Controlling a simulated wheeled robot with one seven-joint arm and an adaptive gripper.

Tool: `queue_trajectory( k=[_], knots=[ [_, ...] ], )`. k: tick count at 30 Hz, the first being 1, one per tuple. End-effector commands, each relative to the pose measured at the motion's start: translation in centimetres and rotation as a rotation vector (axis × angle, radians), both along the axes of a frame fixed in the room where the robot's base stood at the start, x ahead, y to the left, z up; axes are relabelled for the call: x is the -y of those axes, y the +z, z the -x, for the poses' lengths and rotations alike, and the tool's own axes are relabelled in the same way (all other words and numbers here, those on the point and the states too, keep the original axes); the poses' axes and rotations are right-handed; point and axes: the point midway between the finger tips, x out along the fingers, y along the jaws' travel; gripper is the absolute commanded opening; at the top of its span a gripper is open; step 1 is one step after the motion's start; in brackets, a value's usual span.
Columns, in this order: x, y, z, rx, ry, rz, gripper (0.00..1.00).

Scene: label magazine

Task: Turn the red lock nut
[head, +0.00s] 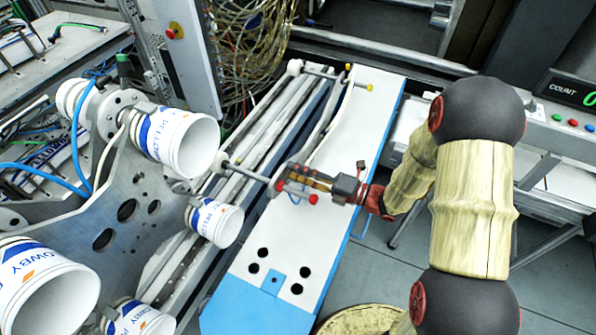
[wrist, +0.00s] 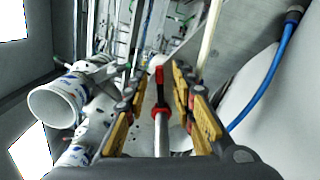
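The red lock nut (wrist: 160,110) shows in the wrist view as a red collar with an upright red lever, on a pale rod between my fingers. My gripper (wrist: 157,84) has its yellow-and-black fingers spread, with a gap on both sides of the red part. In the head view my gripper (head: 291,176) is over the white panel, at the end of a rod. The red lock nut (head: 281,186) is partly hidden by the fingers there.
The white sloping panel (head: 345,125) has a blue lower end and several dark holes. At left, a grey plate (head: 140,190) carries several white label rolls (head: 178,140). Another rod with a yellow knob (head: 369,88) is farther up. Loose cables (head: 250,45) hang behind.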

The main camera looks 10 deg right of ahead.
Motion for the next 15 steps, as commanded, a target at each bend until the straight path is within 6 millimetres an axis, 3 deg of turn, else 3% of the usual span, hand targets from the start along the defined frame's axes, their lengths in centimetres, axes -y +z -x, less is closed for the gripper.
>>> queue_trajectory(
  k=[7,15],
  knots=[
    [-0.05,0.03,-0.07,0.001,-0.001,0.000,0.26],
    [-0.04,0.02,-0.06,0.001,0.000,0.001,0.11]
  ],
)
